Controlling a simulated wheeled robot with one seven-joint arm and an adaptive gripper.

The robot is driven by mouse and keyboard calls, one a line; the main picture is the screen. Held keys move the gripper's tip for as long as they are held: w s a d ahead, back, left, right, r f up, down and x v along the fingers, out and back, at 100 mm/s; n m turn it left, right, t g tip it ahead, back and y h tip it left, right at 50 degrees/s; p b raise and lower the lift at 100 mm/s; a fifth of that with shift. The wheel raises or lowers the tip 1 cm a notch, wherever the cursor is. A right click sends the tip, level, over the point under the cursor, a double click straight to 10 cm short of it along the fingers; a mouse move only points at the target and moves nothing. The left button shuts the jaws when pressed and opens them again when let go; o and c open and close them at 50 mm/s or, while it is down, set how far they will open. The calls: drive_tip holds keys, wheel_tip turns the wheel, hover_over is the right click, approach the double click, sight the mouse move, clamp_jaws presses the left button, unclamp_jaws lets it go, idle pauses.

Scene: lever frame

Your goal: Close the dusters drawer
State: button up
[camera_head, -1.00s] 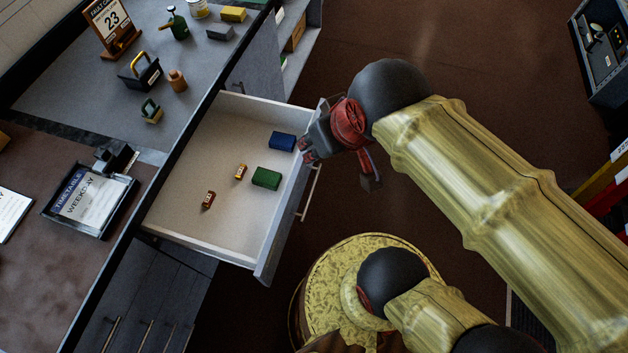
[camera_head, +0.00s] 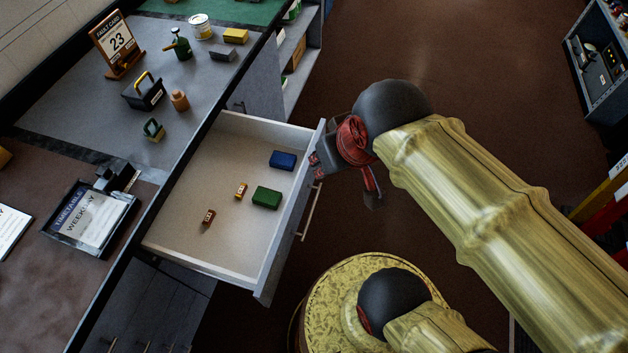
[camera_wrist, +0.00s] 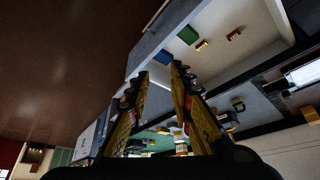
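A pale drawer (camera_head: 200,250) stands pulled out from the grey counter in the head view. Its front panel (camera_head: 289,225) has a bar handle (camera_head: 310,213) on the outer side. No label naming the drawer can be read. My gripper (camera_head: 345,182) is at the far end of the front panel, close to its outer face; I cannot tell whether it touches. In the wrist view my gripper (camera_wrist: 160,70) has its two fingers apart with nothing held between them. The front panel (camera_wrist: 155,40) shows just beyond the fingertips.
The drawer holds a blue block (camera_head: 283,160), a green block (camera_head: 267,197) and two small items (camera_head: 241,191). The counter (camera_head: 185,115) above carries a fault card stand (camera_head: 117,45), a black caddy (camera_head: 144,93) and several other things. Floor (camera_head: 440,60) beyond my arm is clear.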

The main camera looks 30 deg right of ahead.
drive_tip(key=d+f+m+g, duration=0.1)
drive_tip(key=d+f, duration=0.1)
drive_tip(key=f, duration=0.1)
drive_tip(key=d+f+m+g+p, duration=0.1)
drive_tip(key=d+f+m, duration=0.1)
drive_tip(key=d+f, duration=0.1)
drive_tip(key=d+f+m+g, duration=0.1)
drive_tip(key=d+f+g, duration=0.1)
drive_tip(key=d, duration=0.1)
drive_tip(key=shift+w+d+f+m+y+p, duration=0.2)
drive_tip(key=shift+w+f+m+y+p, duration=0.1)
drive_tip(key=shift+f+m, duration=0.1)
drive_tip(key=c, duration=0.5)
drive_tip(key=w+d+f+m+y+p, duration=0.1)
drive_tip(key=d+f+m+y, duration=0.4)
drive_tip(key=f+m, duration=0.5)
wheel_tip(320, 180, down, 2)
drive_tip(key=shift+w+d+m+p, duration=0.35)
drive_tip(key=shift+w+d, duration=0.1)
drive_tip(key=shift+d, duration=0.15)
drive_tip(key=w+d+f+m+t+y, duration=0.1)
drive_tip(key=w+d+f+m+t, duration=0.45)
drive_tip(key=w+m, duration=0.4)
drive_tip(key=w+a+f+m+b, duration=0.1)
drive_tip(key=w+a+f+b, duration=0.3)
drive_tip(key=w+a+f, duration=0.2)
drive_tip(key=shift+w+a+f, duration=0.25)
drive_tip(key=shift+w+a, duration=0.5)
drive_tip(key=shift+a, duration=0.1)
